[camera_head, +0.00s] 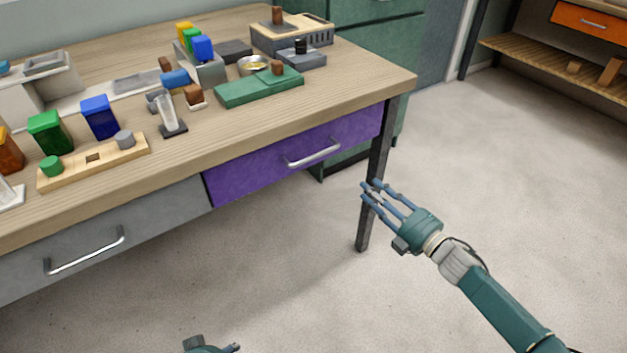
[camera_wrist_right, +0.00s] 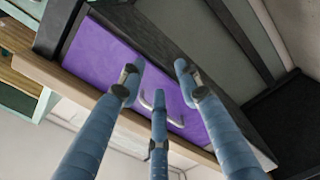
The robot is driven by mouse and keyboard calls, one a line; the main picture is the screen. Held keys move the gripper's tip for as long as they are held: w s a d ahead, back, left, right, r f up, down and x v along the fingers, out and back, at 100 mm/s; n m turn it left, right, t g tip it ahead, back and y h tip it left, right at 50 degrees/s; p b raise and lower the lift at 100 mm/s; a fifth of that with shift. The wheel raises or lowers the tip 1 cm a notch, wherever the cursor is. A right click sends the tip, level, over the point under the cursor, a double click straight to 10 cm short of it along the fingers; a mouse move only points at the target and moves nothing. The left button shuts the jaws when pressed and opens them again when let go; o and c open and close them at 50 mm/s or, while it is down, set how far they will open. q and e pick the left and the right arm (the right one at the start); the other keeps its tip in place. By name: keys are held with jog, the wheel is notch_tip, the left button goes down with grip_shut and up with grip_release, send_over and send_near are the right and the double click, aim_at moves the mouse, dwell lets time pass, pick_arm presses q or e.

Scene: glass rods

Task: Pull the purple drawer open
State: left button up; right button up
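The purple drawer (camera_head: 270,165) is shut in the front of the wooden table, at its right end. Its silver bar handle (camera_head: 315,154) runs along the front. My right gripper (camera_head: 370,190) is open and empty, in front of the table's right leg and to the lower right of the handle. In the right wrist view the fingers (camera_wrist_right: 158,85) are spread, with the purple drawer (camera_wrist_right: 110,60) and its handle (camera_wrist_right: 160,108) beyond them. I see no contact with the handle. Only a small part of my left gripper (camera_head: 212,346) shows at the bottom edge; its fingers are mostly cut off.
A grey drawer (camera_head: 110,235) with a silver handle sits left of the purple one. The tabletop (camera_head: 190,140) holds coloured containers, a green block (camera_head: 258,88) and several other items. The dark table leg (camera_head: 378,170) stands by the right gripper. Floor in front is clear.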

aim_at(315, 157)
jog(key=s+a+r+n+g+y+b, duration=0.35)
jog(key=a+r+n+y, duration=0.3)
jog(key=r+n, duration=0.25)
jog(key=b+x, duration=0.1)
jog(key=x, duration=0.8)
jog(key=shift+w+a+r, duration=0.1)
jog(key=shift+w+a, duration=0.05)
jog(key=shift+a, duration=0.1)
pick_arm(q)
jog(key=w+d+r+t, duration=0.1)
jog(key=w+r+t, duration=0.2)
jog(key=r, duration=0.6)
jog(key=shift+w+d+r+h, duration=0.25)
jog(key=shift+w+r+h, duration=0.15)
jog(key=shift+w, duration=0.4)
pick_arm(e)
jog(key=shift+w+a+r+t, duration=0.1)
jog(key=shift+w+a+t, duration=0.2)
jog(key=shift+a, duration=0.25)
grip_shut()
